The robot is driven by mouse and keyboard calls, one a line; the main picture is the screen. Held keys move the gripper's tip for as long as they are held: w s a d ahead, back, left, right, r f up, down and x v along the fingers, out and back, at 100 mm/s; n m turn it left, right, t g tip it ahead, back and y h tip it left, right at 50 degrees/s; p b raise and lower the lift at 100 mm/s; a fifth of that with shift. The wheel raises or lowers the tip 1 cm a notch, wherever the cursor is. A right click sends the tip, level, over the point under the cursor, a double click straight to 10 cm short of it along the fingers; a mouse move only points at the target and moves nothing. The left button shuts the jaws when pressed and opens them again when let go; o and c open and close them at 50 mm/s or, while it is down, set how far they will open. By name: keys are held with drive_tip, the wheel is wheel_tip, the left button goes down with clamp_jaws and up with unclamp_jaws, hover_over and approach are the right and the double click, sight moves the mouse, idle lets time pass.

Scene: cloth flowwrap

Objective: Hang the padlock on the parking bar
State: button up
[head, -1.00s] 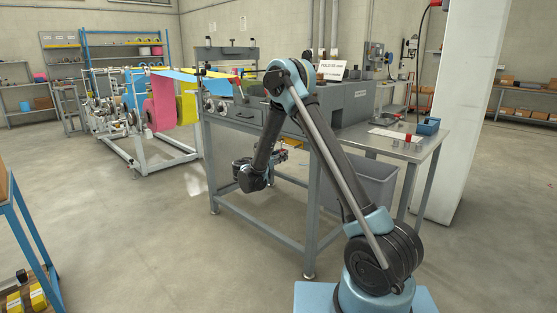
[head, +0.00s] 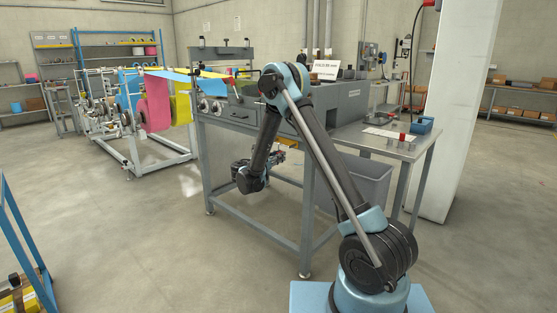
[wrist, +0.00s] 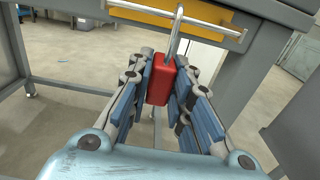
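The padlock has a red body (wrist: 161,80) and a steel shackle (wrist: 175,38) pointing up in the wrist view. My gripper (wrist: 163,88) is shut on the red body, with blue finger pads at both sides. The parking bar (wrist: 150,12) is a thin metal rod in front of a yellow plate under the table edge. The shackle's upper part crosses the bar in the picture; I cannot tell whether it is around it or only in front. In the head view my gripper (head: 281,155) is low beside the table, and the padlock is too small to make out clearly.
The steel table (head: 255,219) has legs and low rails near my arm. A grey bin (head: 362,180) stands under its right part. A white pillar (head: 460,120) is at right, a blue-framed stand (head: 22,245) at left.

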drive_tip(key=o, duration=0.3)
drive_tip(key=shift+o, duration=0.2)
